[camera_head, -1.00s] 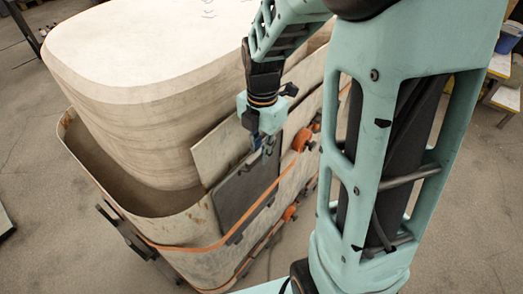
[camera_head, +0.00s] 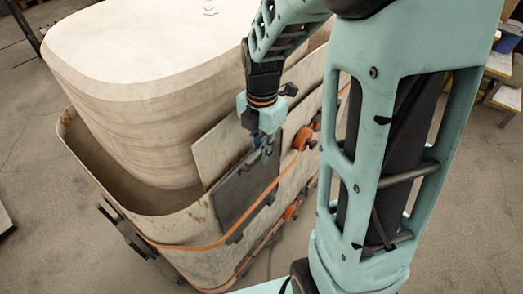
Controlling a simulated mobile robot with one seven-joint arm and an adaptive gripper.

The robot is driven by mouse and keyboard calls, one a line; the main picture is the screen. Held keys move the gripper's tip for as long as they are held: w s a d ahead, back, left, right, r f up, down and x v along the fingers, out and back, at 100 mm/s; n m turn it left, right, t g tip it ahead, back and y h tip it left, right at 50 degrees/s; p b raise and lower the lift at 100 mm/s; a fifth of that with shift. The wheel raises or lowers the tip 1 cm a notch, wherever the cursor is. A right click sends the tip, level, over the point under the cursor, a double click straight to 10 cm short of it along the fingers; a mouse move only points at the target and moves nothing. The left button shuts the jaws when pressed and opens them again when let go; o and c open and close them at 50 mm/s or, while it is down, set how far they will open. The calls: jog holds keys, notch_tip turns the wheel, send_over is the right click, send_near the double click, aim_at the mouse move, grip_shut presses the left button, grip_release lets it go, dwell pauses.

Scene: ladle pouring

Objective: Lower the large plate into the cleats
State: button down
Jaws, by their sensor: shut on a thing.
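The large plate (camera_head: 238,198) is a flat dark grey panel. It stands steeply against the outer side of the big beige ladle-like vessel, just outside its rim. My gripper (camera_head: 266,153) is at the plate's upper right edge, pointing down, and is shut on it. The jaws are small in view and partly hidden by the wrist. A small dark cleat (camera_head: 235,238) shows at the plate's lower edge, near an orange band. I cannot tell whether the edge sits inside it.
The vessel's open wall (camera_head: 172,228) surrounds a large pale rounded block (camera_head: 150,60). A beige panel (camera_head: 222,140) leans behind the plate. Orange clamps (camera_head: 302,138) line the side to the right. Shelving (camera_head: 503,80) stands at the far right. Concrete floor lies around.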

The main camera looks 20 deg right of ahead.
jog(key=shift+w+r, duration=0.1)
jog(key=c, duration=1.9)
grip_release()
jog(key=shift+s, duration=0.2)
notch_tip(320, 180, up, 12)
